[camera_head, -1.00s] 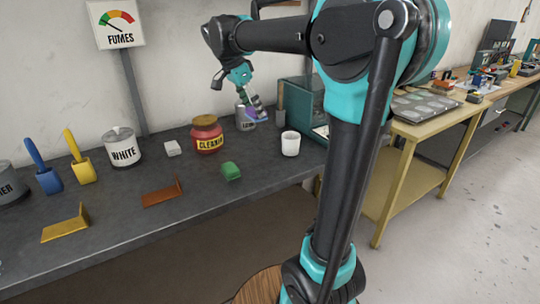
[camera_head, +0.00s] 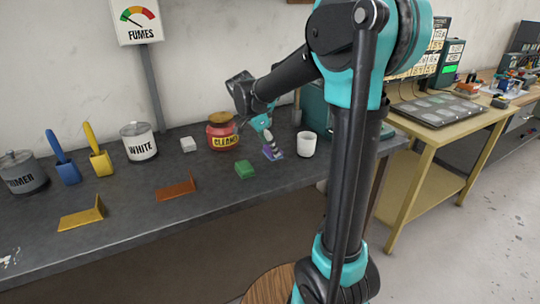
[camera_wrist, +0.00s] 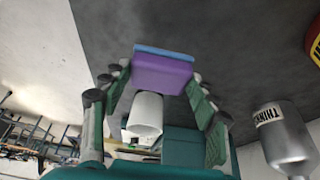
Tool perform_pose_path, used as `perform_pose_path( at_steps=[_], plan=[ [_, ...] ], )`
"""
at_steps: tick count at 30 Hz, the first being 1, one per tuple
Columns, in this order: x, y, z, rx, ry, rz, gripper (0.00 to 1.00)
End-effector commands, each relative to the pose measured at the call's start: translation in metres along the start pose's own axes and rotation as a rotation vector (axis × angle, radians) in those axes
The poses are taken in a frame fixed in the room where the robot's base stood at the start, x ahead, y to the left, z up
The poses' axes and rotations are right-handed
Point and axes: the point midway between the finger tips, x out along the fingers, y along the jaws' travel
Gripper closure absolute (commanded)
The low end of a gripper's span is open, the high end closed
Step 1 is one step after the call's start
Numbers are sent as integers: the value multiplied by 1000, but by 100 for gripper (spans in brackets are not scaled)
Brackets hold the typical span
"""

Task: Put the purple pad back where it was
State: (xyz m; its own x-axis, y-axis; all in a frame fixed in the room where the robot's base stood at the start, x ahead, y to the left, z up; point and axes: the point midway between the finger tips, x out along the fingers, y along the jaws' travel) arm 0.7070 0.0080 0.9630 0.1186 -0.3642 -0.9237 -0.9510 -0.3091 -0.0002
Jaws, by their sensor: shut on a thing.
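The purple pad (camera_head: 273,153) is at or just above the dark bench top, between a green pad (camera_head: 245,170) and a white cup (camera_head: 307,144). My gripper (camera_head: 269,143) comes down on it from above and is shut on it. In the wrist view the purple pad (camera_wrist: 161,76), with a blue layer along one edge, sits between my two green fingers (camera_wrist: 160,85). I cannot tell whether the pad touches the bench.
A red cleaner jar (camera_head: 222,132) stands left of my gripper. A white block (camera_head: 188,145), an orange bracket (camera_head: 177,189) and a white tin (camera_head: 139,143) are farther left. A thinner can (camera_wrist: 284,138) shows in the wrist view. Bare bench lies in front of the pad.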

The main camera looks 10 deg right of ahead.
Motion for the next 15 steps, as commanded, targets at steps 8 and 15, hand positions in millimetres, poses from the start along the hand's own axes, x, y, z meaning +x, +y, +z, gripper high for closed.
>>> perform_pose_path(
  at_steps=[8, 15],
  plan=[
    [31, 0, 13, 0, 0, 0, 72],
    [34, 0, 14, 0, 0, 0, 72]
  ],
)
